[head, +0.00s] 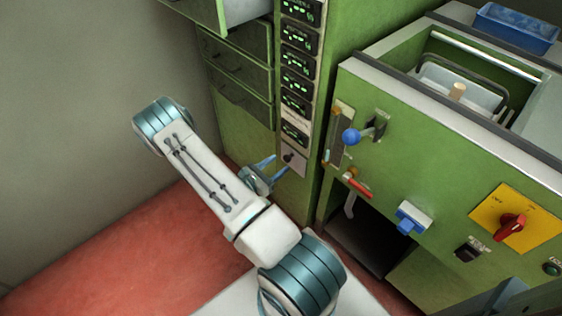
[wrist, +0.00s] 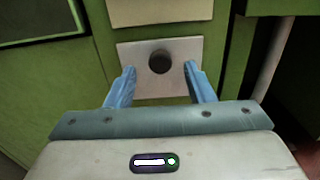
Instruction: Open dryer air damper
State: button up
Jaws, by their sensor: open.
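A round black knob (head: 288,157) sits on a pale plate low on the green column, below a row of lit displays. In the wrist view the knob (wrist: 160,61) stands out from its pale plate (wrist: 196,50), between and just beyond my blue fingertips. My gripper (head: 281,164) is open, with one finger to each side of the knob and a visible gap on both sides; it also shows in the wrist view (wrist: 159,70). It holds nothing. No label in view lets me tell which control is the air damper.
To the right, a green machine carries a blue ball-ended lever (head: 351,137), a red handle (head: 358,187), a blue-and-white fitting (head: 411,217) and a red rotary switch (head: 511,226) on yellow. Green drawers (head: 236,63) stand left of the column, the top one open. A blue bin (head: 515,30) is at top right.

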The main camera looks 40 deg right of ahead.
jog(key=a+p, duration=0.1)
jog(key=a, duration=1)
jog(key=shift+s, duration=0.4)
jog(key=s+a+r+m+y+p, duration=0.3)
jog(key=r+m+y+p, duration=0.3)
jog(key=r, duration=1.2)
jog(key=s+a+r+m+t+y+p, duration=0.1)
jog(key=s+a+r+m+y+p, duration=0.3)
jog(key=r+p, duration=0.5)
jog(key=s+a+r+m+y+p, duration=0.4)
jog(key=r+m+y+p, duration=0.4)
jog(key=r, duration=2)
jog(key=shift+s+a+r+m+t, duration=0.3)
jog(key=shift+s+r+m, duration=0.1)
jog(key=shift+s+m, duration=0.15)
